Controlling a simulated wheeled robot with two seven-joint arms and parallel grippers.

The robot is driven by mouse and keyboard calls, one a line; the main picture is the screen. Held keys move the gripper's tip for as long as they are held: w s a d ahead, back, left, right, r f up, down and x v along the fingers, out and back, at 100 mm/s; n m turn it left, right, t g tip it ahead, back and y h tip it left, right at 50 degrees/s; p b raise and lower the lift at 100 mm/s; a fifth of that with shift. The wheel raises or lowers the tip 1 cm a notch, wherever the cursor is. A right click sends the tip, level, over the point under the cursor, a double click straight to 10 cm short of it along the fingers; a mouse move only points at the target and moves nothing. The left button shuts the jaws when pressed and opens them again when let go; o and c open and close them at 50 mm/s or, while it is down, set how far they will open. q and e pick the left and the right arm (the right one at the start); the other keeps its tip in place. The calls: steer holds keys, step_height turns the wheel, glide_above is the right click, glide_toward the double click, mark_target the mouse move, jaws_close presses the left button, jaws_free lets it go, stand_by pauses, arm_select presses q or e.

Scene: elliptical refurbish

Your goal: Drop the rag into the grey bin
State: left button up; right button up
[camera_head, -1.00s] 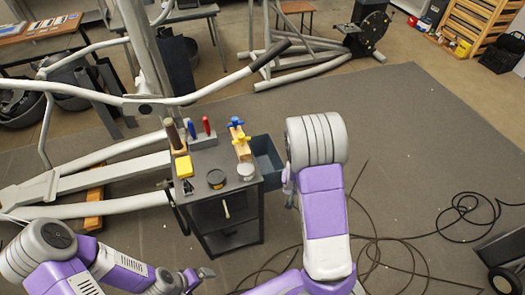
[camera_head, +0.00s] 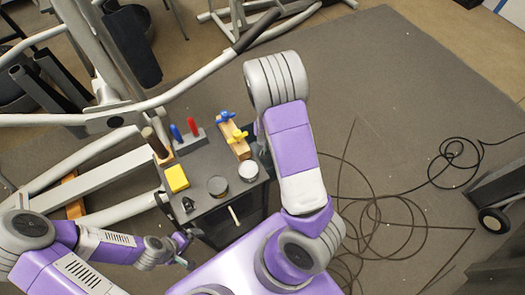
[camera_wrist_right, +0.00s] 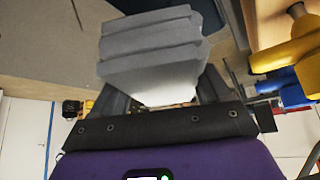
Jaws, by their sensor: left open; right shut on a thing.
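The rag (camera_wrist_right: 150,48) is a grey folded cloth in the right wrist view. My right gripper (camera_wrist_right: 160,98) is shut on it, with a dark finger at each side. In the head view my right forearm hides this gripper and the rag. The grey bin (camera_head: 263,152) hangs on the right side of the dark tool cart (camera_head: 212,170); the forearm covers nearly all of it. I cannot tell whether the rag is over the bin. My left gripper (camera_head: 187,250) is open and empty, low beside the cart's front left corner.
The cart top holds a yellow block (camera_head: 176,178), red and blue-handled tools, clamps on a wooden block (camera_head: 236,140), a black round tin (camera_head: 217,186) and a pale-topped tin (camera_head: 248,171). An elliptical machine's bars (camera_head: 110,118) stand left. Cables (camera_head: 385,215) lie on the floor right.

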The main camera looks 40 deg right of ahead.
arm_select(q)
step_height(320, 180, down, 4)
steer(key=b, duration=0.3)
steer(key=shift+w, duration=0.1)
arm_select(e)
step_height(320, 180, down, 5)
steer(key=shift+w+r, duration=0.1)
steer(key=shift+r, duration=0.1)
steer(key=o, duration=1)
steer(key=shift+r, duration=0.1)
steer(key=p+v, duration=0.2)
steer(key=v, duration=0.5)
steer(key=shift+a+r+p, duration=0.15)
steer(key=shift+r+p, duration=0.05)
steer(key=shift+p, duration=0.1)
arm_select(q)
step_height(320, 180, up, 3)
steer(key=shift+f, duration=0.1)
arm_select(e)
steer(key=shift+f, duration=0.1)
